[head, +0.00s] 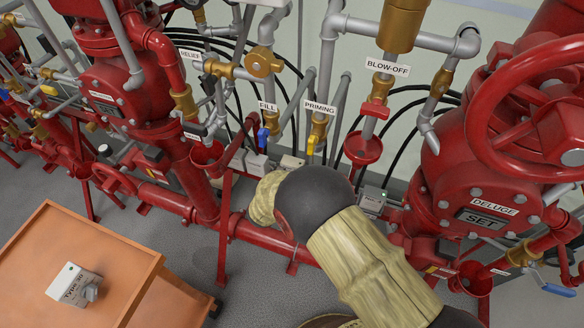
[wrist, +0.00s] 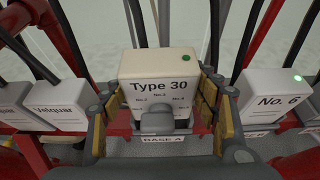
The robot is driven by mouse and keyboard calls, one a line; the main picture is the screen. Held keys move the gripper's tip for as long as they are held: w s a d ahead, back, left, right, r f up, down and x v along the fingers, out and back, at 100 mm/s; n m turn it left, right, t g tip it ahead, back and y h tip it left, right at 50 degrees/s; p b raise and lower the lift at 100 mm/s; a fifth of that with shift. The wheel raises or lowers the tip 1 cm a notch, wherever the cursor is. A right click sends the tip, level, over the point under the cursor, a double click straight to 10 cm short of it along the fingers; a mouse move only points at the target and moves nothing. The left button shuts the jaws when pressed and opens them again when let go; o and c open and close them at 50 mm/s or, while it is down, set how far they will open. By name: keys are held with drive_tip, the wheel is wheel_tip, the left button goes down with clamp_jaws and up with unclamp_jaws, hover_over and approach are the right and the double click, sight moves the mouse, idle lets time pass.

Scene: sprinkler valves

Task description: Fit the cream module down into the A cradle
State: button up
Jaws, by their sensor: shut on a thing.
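The cream module (wrist: 160,75), marked "Type 30", stands upright between the yellow-padded fingers of my gripper (wrist: 160,100) in the wrist view. A dark green dot shows on its top, and a grey knob is on its front. My gripper is shut on its two sides. The A cradle (wrist: 163,140), labelled "BASE A", is directly below the module. The module's lower edge is partly hidden, so I cannot tell how deep it sits. In the head view my arm hides the gripper and most of this spot.
A "Velquar" module (wrist: 55,103) stands on the left and a "No. 6" module (wrist: 277,97) with a bright green light on the right, close to my fingers. Black hoses rise behind. Another white module (head: 74,284) lies on the orange table (head: 110,240). Red pipes crowd the area.

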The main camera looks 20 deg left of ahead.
drive_tip(key=shift+f, duration=1.75)
drive_tip(key=o, duration=1.6)
drive_tip(key=shift+f, duration=0.2)
drive_tip(key=shift+c, duration=0.2)
drive_tip(key=shift+s+r, duration=0.3)
drive_tip(key=shift+s, duration=0.1)
drive_tip(key=p+v, duration=0.3)
drive_tip(key=v, duration=0.4)
drive_tip(key=shift+p, duration=0.35)
drive_tip(key=shift+s, duration=0.15)
